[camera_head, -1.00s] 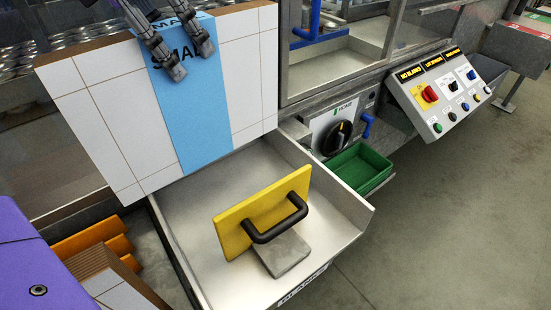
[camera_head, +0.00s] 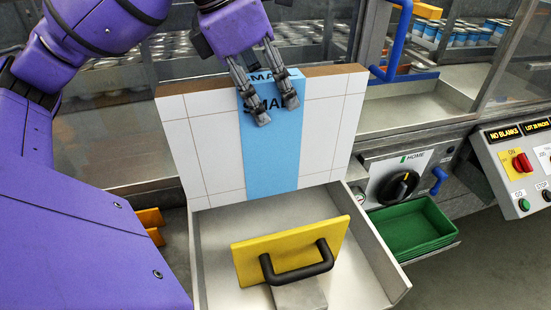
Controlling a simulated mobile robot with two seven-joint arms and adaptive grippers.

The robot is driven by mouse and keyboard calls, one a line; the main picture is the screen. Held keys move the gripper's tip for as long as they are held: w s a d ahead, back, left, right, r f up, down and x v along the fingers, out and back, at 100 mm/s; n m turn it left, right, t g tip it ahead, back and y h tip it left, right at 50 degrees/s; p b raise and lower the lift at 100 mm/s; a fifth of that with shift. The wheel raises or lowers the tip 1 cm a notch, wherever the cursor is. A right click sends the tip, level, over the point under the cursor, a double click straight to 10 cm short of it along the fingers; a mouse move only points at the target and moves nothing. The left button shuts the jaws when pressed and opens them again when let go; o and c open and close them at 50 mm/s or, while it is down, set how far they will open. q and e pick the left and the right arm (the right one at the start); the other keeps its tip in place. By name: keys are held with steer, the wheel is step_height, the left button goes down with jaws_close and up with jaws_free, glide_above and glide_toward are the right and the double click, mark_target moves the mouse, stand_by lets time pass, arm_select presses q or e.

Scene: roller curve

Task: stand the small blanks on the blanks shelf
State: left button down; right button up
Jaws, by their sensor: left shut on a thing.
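A bundle of small blanks (camera_head: 224,165), white with brown fold lines, has a blue band (camera_head: 272,168) lettered SMALL. It stands nearly upright at the back of the grey metal blanks shelf (camera_head: 219,250), a shallow open tray. I cannot tell whether its lower edge touches the tray floor. My left gripper (camera_head: 276,108), on a purple arm from the left, is shut on the bundle's top edge at the blue band. A yellow plate (camera_head: 250,262) with a black handle (camera_head: 296,272) stands tilted in the tray in front of the bundle. My right gripper is out of view.
A green bin (camera_head: 408,232) and a black rotary knob (camera_head: 399,187) are right of the tray. A control panel (camera_head: 520,165) is at the far right. Glazed machine housing with rows of cans (camera_head: 462,36) stands behind. Orange pieces (camera_head: 151,222) lie left of the tray.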

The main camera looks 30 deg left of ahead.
mark_target(244, 107)
arm_select(q)
step_height(244, 107, down, 13)
steer(key=shift+w+d+r+p, duration=0.1)
steer(key=shift+r+p, duration=0.1)
steer(key=shift+p, duration=0.1)
steer(key=shift+f, duration=0.1)
steer(key=c, duration=1.7)
jaws_free()
steer(key=shift+f, duration=0.15)
steer(key=o, duration=0.4)
steer(key=shift+r, duration=0.35)
steer(key=v, duration=1.1)
steer(key=shift+s+r, duration=0.2)
steer(key=shift+r, duration=0.1)
